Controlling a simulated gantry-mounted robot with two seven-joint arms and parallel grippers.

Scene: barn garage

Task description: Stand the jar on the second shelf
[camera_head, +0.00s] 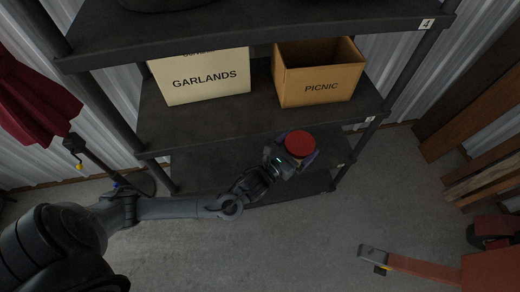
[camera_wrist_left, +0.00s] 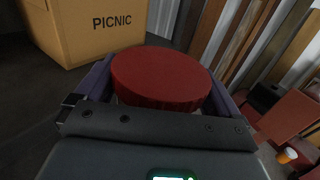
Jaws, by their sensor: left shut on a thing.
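The jar (camera_head: 299,144) shows mainly as a round red lid, seen from above in the head view. My left gripper (camera_head: 293,155) is shut around it from the front left. In the left wrist view the red lid (camera_wrist_left: 161,78) stands between the two purple fingers, looking roughly upright; the jar's body is mostly hidden. The dark shelf unit has a top shelf (camera_head: 250,22) tagged 4, a shelf with boxes (camera_head: 230,115) below it, and lower shelves (camera_head: 205,160). The jar overlaps the lower shelves in the picture; its exact height is unclear.
A cream GARLANDS box (camera_head: 205,80) and a tan PICNIC box (camera_head: 318,78) stand on the shelf below the top one. A dark post (camera_head: 350,150) rises right of the jar. Red equipment (camera_head: 430,270) and leaning boards (camera_head: 480,110) are at the right.

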